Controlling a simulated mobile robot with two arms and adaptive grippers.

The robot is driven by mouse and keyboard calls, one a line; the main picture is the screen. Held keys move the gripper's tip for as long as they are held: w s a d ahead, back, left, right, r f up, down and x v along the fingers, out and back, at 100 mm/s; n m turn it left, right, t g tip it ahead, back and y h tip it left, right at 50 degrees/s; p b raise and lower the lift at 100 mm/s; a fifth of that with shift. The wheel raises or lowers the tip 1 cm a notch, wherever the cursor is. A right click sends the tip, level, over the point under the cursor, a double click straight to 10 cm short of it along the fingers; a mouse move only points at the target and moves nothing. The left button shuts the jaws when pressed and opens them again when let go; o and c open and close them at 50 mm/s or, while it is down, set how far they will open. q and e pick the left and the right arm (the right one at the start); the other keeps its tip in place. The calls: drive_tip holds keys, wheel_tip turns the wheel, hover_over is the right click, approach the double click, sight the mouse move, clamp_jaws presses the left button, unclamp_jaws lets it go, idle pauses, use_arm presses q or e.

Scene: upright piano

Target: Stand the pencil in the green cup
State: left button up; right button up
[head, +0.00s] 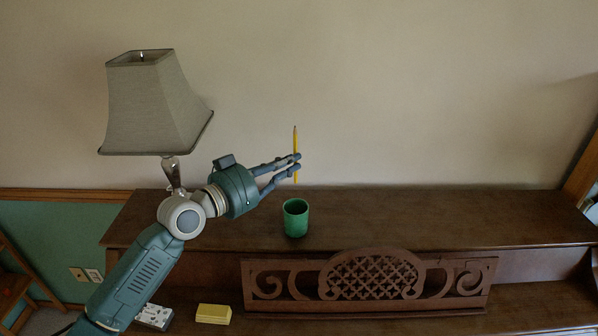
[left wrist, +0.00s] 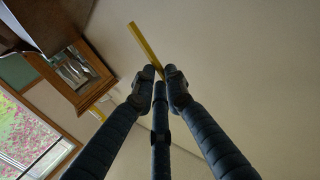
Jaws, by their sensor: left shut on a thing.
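The yellow pencil (head: 295,140) is upright in the head view, its dark tip up. My left gripper (head: 294,164) is shut on the pencil, with the pencil's lower end showing just under the fingers. In the left wrist view the pencil (left wrist: 146,43) sticks out from between the fingertips of my left gripper (left wrist: 162,80). The green cup (head: 296,218) stands upright on the piano top, below the pencil in the picture and apart from it. The inside bottom of the cup is hidden. My right gripper is not in view.
A lamp (head: 155,105) stands on the left of the piano top (head: 430,210), behind my left arm. The piano top right of the cup is clear. A carved music desk (head: 370,280) is in front. A yellow block (head: 213,313) lies lower left.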

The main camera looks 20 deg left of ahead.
use_arm(q)
wheel_tip(320, 180, down, 13)
drive_tip(key=b, duration=1.1)
drive_tip(key=shift+r, duration=0.15)
drive_tip(key=o, duration=0.8)
drive_tip(key=shift+s+d, duration=0.1)
drive_tip(key=v, duration=1.2)
